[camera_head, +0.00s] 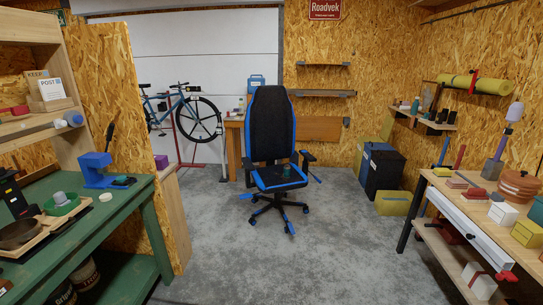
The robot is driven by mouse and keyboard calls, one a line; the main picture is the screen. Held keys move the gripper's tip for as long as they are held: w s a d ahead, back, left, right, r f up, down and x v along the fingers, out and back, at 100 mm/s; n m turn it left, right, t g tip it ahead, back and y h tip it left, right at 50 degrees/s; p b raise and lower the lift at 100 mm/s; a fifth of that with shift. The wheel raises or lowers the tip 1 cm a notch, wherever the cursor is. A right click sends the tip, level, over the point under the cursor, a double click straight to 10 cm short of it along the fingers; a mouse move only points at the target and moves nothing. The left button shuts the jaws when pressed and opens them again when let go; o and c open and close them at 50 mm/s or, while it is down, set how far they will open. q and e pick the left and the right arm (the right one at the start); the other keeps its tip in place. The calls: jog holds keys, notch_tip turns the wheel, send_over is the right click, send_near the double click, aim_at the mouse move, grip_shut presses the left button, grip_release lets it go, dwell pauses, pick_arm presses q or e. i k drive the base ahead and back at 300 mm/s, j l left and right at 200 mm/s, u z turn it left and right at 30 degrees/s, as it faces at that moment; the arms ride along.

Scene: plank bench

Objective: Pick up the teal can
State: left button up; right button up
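A small teal object that looks like the teal can (286,171) stands on the seat of the black and blue office chair (269,125), in the middle of the room. It is small in the view, so its details are hard to make out. Neither of my grippers shows in the head view, and nothing is seen near the can except the chair's backrest and armrests.
A green workbench (135,212) with tools stands at the left. A wooden bench (452,197) with boxes and blocks stands at the right. The grey concrete floor (255,265) before the chair is clear.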

aim_at(287, 169)
jog(key=i, duration=2.4)
jog(key=i+z, duration=0.1)
jog(key=i, duration=0.6)
jog(key=i+j+z, duration=0.1)
jog(key=i, duration=0.65)
